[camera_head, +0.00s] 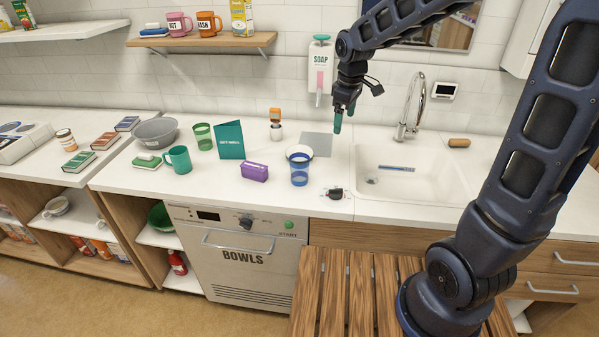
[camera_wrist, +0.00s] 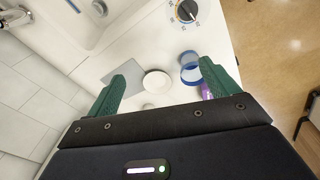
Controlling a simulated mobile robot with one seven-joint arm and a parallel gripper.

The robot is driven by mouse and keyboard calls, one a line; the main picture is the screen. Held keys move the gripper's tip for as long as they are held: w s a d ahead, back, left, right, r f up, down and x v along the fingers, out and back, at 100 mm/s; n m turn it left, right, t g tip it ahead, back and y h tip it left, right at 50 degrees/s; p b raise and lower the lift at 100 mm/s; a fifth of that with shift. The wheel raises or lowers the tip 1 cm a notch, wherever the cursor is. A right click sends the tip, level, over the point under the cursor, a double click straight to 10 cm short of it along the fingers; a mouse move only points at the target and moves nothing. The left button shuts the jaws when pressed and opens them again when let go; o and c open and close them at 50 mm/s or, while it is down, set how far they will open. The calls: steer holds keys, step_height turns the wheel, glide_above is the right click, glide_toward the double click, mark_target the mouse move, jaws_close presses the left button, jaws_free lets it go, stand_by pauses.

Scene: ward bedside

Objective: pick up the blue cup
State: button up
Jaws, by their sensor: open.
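In the wrist view the cup (camera_wrist: 190,72) shows from above, beside the right-hand fingertip. My gripper (camera_head: 343,119) is open and empty, above the counter and to the right of and behind the cup. Its two green fingers show in the wrist view (camera_wrist: 168,72), apart, with nothing held between them. Part of the cup's surroundings is hidden by the right-hand finger.
A white round thing (camera_head: 299,151) is just behind the cup. A teal card (camera_head: 230,141) stands further left. The sink (camera_head: 405,175) and tap (camera_head: 410,108) are right.

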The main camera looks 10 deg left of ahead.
mark_target(299, 162)
steer(key=a+f+n+g, duration=0.1)
steer(key=a+f+n, duration=0.5)
steer(key=a, duration=0.8)
steer(key=shift+m, duration=0.4)
steer(key=shift+s+d+f, duration=0.1)
steer(key=shift+f, duration=1.95)
steer(key=shift+s+d+f, duration=0.15)
steer(key=shift+f, duration=1.95)
steer(key=shift+s+d+f, duration=0.1)
steer(key=shift+f, duration=1.95)
steer(key=c, duration=1.1)
